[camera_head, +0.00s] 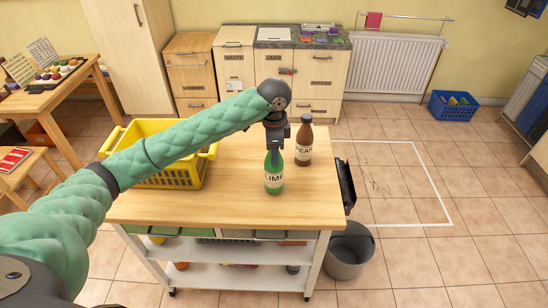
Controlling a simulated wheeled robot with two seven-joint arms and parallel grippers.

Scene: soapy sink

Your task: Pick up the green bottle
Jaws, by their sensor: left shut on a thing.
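The green bottle (273,174) stands upright on the wooden top of the trolley (225,209), with a white label that seems to read LIME. My left gripper (274,156) comes down over it from above and is shut on its neck. The gripper hides the top of the bottle. The bottle's base appears to be at the trolley top; I cannot tell whether it is slightly lifted. My right gripper is not in view.
A brown bottle (304,145) stands close behind and right of the green one. A yellow basket (180,178) sits on the trolley's left, partly behind my left arm. A grey bucket (349,252) stands on the floor at right. The trolley top's front right is clear.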

